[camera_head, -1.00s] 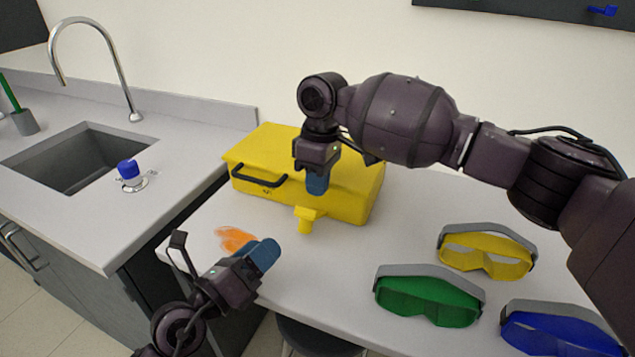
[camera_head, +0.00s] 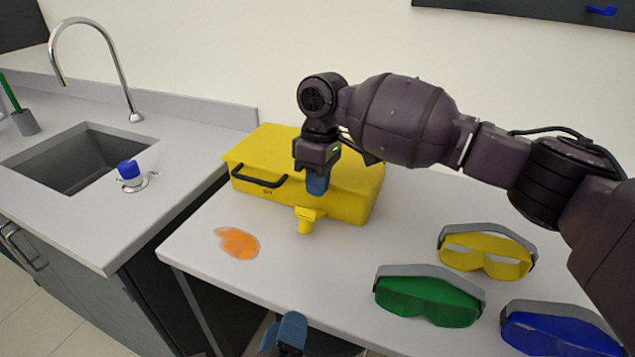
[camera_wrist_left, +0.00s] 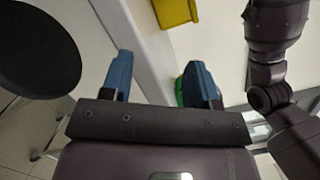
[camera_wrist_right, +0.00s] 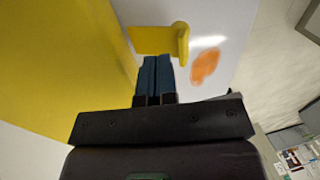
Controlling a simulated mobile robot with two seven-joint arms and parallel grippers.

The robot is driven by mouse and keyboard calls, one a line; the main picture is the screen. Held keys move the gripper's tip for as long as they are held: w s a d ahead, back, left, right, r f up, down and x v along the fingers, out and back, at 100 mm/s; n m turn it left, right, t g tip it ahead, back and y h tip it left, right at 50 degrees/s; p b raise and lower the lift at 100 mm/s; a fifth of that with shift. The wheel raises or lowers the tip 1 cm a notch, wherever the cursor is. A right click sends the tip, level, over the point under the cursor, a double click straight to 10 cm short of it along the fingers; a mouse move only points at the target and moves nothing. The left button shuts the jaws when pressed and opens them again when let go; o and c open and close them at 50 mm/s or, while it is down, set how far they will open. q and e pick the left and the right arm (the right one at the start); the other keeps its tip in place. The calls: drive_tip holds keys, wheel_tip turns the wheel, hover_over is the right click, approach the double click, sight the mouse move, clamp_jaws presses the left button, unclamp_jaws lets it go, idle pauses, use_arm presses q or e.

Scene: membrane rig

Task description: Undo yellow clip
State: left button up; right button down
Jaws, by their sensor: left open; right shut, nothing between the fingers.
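The yellow clip (camera_head: 307,219) sticks out low at the front of the yellow case (camera_head: 350,205). In the right wrist view the clip (camera_wrist_right: 182,42) lies just beyond my fingertips, with its flat part and upturned end visible. My right gripper (camera_head: 316,188) is shut and empty, pointing down in front of the case above the clip; its closed fingers also show in the right wrist view (camera_wrist_right: 158,62). I see a gap between fingers and clip in the head view. My left gripper (camera_head: 289,322) is low at the table's front edge; the left wrist view (camera_wrist_left: 160,82) shows it open and empty.
An orange spill (camera_head: 238,243) lies left of the clip. Green goggles (camera_head: 428,300), yellow goggles (camera_head: 487,255) and blue goggles (camera_head: 560,335) lie on the right. A sink (camera_head: 75,160) is at the left. A dark stool (camera_wrist_left: 38,50) stands below the table.

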drive_tip(key=shift+s+r+p, duration=0.2)
drive_tip(key=shift+p, duration=0.7)
drive_tip(key=shift+f, duration=0.25)
use_arm(q)
drive_tip(key=s+a+f+n+g+y, duration=0.1)
drive_tip(key=s+a+f+n+g, duration=0.2)
drive_tip(key=a+f+n, duration=0.6)
drive_tip(key=s+a+f+n+g+y, duration=0.1)
drive_tip(key=s+a+f+n+g, duration=0.3)
drive_tip(key=a+f+n, duration=0.4)
drive_tip(key=s+a+n, duration=0.1)
drive_tip(key=a+n, duration=0.1)
drive_tip(key=n, duration=0.5)
drive_tip(key=shift+s+a+f+g, duration=0.15)
drive_tip(key=shift+a+f+g, duration=0.15)
drive_tip(key=shift+a+f, duration=0.1)
use_arm(e)
drive_tip(key=shift+f, duration=0.1)
use_arm(q)
drive_tip(key=shift+r, duration=0.1)
